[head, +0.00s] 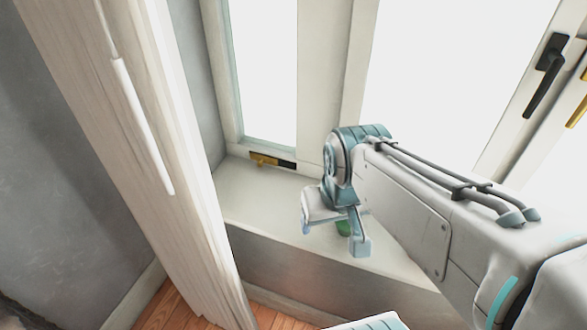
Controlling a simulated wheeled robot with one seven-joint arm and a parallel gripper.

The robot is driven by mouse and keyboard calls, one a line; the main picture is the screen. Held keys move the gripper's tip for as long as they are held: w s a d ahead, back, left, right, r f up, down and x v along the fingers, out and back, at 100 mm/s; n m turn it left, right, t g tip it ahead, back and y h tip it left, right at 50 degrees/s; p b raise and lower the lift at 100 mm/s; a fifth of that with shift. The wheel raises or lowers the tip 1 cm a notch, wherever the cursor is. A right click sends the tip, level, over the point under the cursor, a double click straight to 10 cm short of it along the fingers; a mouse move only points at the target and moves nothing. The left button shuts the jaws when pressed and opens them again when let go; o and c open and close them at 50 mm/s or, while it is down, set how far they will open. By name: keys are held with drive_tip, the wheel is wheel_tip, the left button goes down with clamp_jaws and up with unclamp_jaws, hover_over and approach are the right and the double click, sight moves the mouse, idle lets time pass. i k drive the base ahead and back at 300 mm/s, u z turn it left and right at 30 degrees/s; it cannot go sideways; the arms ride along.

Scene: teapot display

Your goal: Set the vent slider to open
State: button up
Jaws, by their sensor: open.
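The vent slider (264,159) is a small brass piece at the foot of the left window frame, just above the sill. It sits toward the left, with a dark slot (287,165) showing to its right. My gripper (333,236) is open and points down above the sill, to the right of the slider and nearer to me. It is apart from the slider. Nothing shows held between the fingers.
A green object (343,228) shows behind my fingers, mostly hidden. The pale sill (250,197) is bare on the left. A dark window handle (545,75) is at upper right.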

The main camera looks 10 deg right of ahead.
sight(262, 159)
drive_tip(key=z, duration=0.15)
drive_tip(key=k, duration=0.45)
drive_tip(key=u, duration=0.75)
drive_tip(key=i, duration=0.95)
drive_tip(key=z, duration=0.6)
